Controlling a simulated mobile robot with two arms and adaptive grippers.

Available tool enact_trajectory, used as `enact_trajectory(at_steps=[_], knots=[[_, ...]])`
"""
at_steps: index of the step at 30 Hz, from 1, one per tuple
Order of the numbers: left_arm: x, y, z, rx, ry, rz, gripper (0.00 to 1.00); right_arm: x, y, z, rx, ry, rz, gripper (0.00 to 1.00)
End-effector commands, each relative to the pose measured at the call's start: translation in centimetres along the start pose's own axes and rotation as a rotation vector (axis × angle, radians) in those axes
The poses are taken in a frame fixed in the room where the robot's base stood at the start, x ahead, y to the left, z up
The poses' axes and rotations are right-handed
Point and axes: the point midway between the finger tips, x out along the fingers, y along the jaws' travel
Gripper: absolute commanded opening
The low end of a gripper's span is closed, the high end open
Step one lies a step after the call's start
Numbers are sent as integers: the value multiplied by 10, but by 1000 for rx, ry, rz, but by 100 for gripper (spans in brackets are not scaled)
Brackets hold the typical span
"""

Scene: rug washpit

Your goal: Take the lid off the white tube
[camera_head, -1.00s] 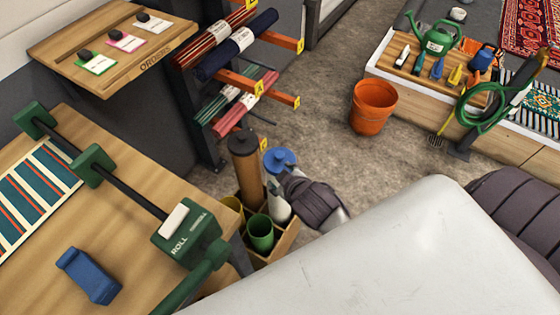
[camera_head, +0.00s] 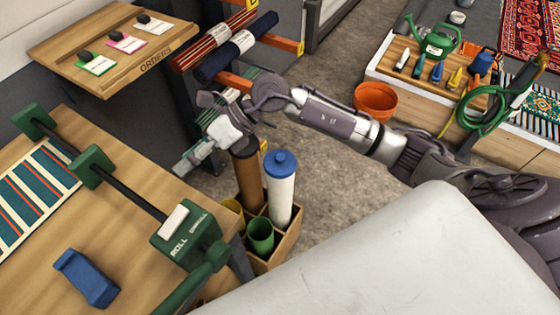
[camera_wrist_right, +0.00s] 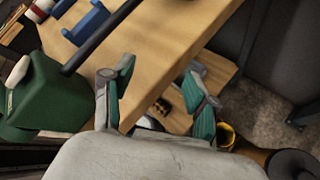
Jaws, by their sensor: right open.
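The white tube (camera_head: 280,199) stands upright in a wooden box of tubes, with its blue lid (camera_head: 281,162) on top. My right gripper (camera_head: 192,155) is in the air to the left of the lid and apart from it, above and left of the brown tube (camera_head: 246,180). In the right wrist view its two teal-padded fingers (camera_wrist_right: 160,68) are spread, with nothing held between them. The white tube and its lid do not show in that view. My left gripper is not in view.
The wooden box (camera_head: 285,242) also holds a green tube (camera_head: 260,235) and a yellow one (camera_head: 232,207). A workbench (camera_head: 125,225) with a green roller device (camera_head: 187,236) stands left. A rack with rolled rugs (camera_head: 240,45) is behind my arm. An orange bucket (camera_head: 376,98) stands on the floor.

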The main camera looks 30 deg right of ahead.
Motion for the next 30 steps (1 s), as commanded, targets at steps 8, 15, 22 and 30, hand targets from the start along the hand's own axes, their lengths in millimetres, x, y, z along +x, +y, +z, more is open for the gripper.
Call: enact_trajectory(at_steps=[8, 15, 22, 30], knots=[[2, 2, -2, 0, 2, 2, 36, -105, -100, -58, -130, 601, -448, 58], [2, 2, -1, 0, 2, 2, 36, -172, -126, -71, -94, 825, -634, 58], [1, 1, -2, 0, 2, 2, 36, -162, -145, -96, -84, 850, -647, 58], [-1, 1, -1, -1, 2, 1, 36, -139, -170, -125, -86, 845, -646, 58]])
